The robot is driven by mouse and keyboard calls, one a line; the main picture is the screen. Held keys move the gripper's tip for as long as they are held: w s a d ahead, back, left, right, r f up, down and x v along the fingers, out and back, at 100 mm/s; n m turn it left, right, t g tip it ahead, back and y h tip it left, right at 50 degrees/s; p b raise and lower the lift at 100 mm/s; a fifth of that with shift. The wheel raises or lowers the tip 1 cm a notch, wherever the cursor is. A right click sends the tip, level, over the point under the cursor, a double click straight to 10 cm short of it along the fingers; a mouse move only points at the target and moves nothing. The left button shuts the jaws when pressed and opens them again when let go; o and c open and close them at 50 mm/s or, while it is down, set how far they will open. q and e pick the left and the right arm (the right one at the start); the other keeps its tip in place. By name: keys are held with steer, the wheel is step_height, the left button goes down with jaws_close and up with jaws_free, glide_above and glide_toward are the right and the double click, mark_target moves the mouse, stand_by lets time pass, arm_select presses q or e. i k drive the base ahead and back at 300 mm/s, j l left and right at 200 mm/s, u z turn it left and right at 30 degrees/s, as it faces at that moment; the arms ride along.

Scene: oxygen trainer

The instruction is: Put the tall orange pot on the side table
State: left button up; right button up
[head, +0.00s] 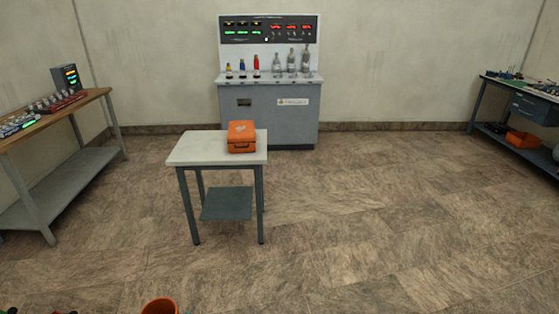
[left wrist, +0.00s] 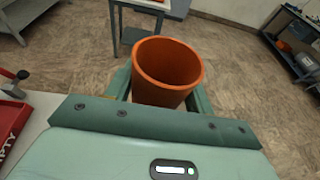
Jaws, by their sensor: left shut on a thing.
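The tall orange pot (left wrist: 165,76) is upright between the two fingers of my left gripper (left wrist: 160,92) in the left wrist view, with its open rim facing up. My left gripper is shut on it. In the head view only the top of the pot (head: 160,305) shows at the bottom edge, and the gripper is not clearly visible there. The side table (head: 190,150) has a pale top and dark legs and stands ahead of the pot, across open floor. An orange case (head: 241,137) sits on its right part. My right gripper is not in view.
The left of the side table's top is bare. A wooden workbench (head: 60,116) stands at the left and a grey console (head: 280,115) with bottles at the back. Another bench (head: 520,98) stands at the right. The floor between is clear.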

mark_target(215, 148)
steer(key=i+u, duration=0.15)
steer(key=i, duration=0.5)
steer(key=i+l+u, duration=0.1)
steer(key=i, duration=0.55)
steer(key=i+l+u, duration=0.15)
steer(key=i, duration=0.5)
steer(key=i+j+z, duration=0.35)
steer(key=i, duration=0.45)
steer(key=i+j+z, duration=0.4)
steer(key=i+j, duration=0.3)
